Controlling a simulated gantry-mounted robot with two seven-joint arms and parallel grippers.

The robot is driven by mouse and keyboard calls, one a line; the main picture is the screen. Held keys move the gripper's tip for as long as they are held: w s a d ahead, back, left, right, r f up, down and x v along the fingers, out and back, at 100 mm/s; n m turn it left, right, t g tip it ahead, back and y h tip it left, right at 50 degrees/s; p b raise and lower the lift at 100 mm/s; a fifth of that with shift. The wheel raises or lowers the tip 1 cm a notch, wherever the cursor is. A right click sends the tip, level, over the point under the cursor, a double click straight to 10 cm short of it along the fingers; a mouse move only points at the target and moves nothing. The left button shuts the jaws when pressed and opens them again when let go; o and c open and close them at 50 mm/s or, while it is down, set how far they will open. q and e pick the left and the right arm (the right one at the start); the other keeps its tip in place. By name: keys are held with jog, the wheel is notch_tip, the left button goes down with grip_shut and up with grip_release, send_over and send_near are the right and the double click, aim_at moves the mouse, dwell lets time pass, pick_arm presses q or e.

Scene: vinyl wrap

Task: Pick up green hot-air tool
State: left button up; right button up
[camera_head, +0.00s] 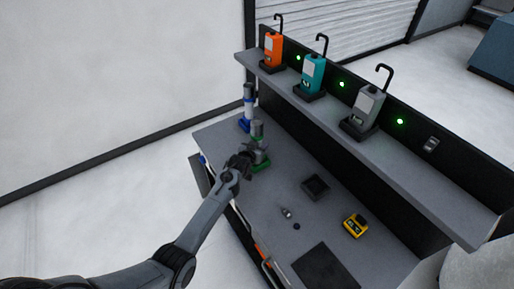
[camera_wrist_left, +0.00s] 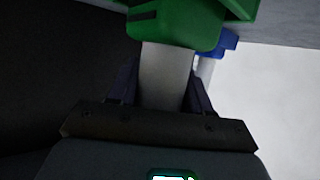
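The green hot-air tool (camera_head: 257,133) stands upright at the far left end of the workbench, its grey barrel up and its green base (camera_head: 262,162) on the bench top. My left gripper (camera_head: 246,158) is at the tool's near-left side and hides part of it. In the left wrist view, a grey part of the tool (camera_wrist_left: 165,75) lies between my two fingers, below its green body (camera_wrist_left: 176,24). The fingers are close against both its sides, but whether they press on it is not clear. My right gripper is not in view.
A blue hot-air tool (camera_head: 248,108) stands just behind the green one. A dark square tray (camera_head: 315,187), a small nozzle-like piece (camera_head: 286,212) and a yellow device (camera_head: 355,225) lie on the bench. A shelf above holds orange (camera_head: 272,50), teal (camera_head: 313,73) and grey (camera_head: 368,107) hooked units.

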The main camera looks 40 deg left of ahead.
pick_arm(q)
grip_shut()
jog(key=shift+r, duration=0.1)
jog(key=shift+r, duration=0.15)
jog(key=shift+r, duration=0.6)
jog(key=r, duration=0.3)
jog(key=shift+d, duration=0.35)
jog(key=s+d+r+p, duration=0.1)
jog(key=d+r, duration=0.5)
jog(key=d, duration=0.4)
jog(key=p, duration=0.9)
send_near(260, 138)
jog(key=shift+s+d+f, duration=0.25)
jog(key=shift+s+d, duration=0.2)
jog(key=shift+s, duration=0.35)
jog(key=shift+s+d+f, duration=0.25)
jog(key=shift+s+d, duration=0.2)
jog(key=shift+s, duration=0.3)
